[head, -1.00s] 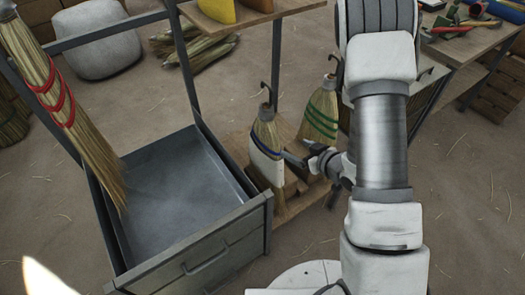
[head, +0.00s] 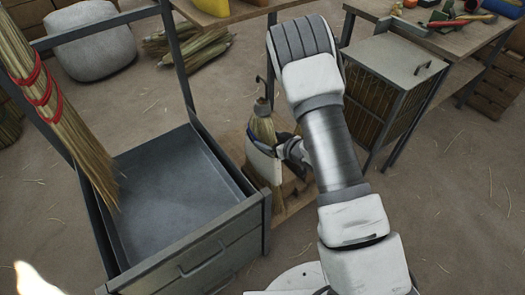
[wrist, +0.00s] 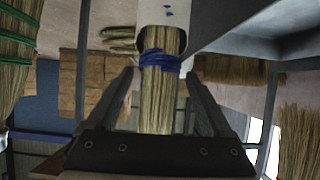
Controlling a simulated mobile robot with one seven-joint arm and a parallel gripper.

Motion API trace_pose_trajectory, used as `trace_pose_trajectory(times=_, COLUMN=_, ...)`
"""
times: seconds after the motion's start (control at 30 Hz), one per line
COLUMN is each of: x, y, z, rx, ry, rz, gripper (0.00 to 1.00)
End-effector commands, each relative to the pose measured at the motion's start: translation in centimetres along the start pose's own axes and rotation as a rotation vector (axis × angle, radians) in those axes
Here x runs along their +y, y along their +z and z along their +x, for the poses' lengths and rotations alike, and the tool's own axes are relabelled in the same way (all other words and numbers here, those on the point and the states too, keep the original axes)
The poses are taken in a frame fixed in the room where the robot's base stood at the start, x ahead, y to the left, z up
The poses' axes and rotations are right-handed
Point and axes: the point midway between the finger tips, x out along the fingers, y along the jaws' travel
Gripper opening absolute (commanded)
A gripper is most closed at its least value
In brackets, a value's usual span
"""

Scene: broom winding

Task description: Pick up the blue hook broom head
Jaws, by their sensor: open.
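The blue hook broom head (head: 263,131) hangs upright beside the drawer unit in the head view, a dark hook at its top and a white wrap lower down. Its blue binding (wrist: 160,60) shows at the centre of the wrist view. My gripper (wrist: 160,76) is open, with one finger on each side of the straw below the binding in that picture. I cannot tell whether either finger touches it. In the head view my gripper (head: 290,146) is at the broom's right side, partly hidden by my arm. A green-bound broom head (wrist: 14,60) is at the wrist view's left edge.
An open metal drawer (head: 175,195) stands just left of the blue broom head. A red-bound broom (head: 60,110) hangs at the far left. A slatted cabinet (head: 395,85) and a tool-covered table (head: 420,32) stand right. Floor at the right is clear.

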Motion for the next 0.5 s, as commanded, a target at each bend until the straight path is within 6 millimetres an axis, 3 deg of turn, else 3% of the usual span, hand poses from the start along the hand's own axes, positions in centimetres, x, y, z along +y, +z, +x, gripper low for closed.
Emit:
trace_pose_trajectory(times=0.23, x=0.1, y=0.3, z=3.8, rx=0.000, ry=-0.002, rz=-0.004, gripper=0.85)
trace_pose_trajectory(times=0.5, x=0.2, y=0.1, z=4.7, rx=0.000, ry=0.000, rz=-0.001, gripper=0.85)
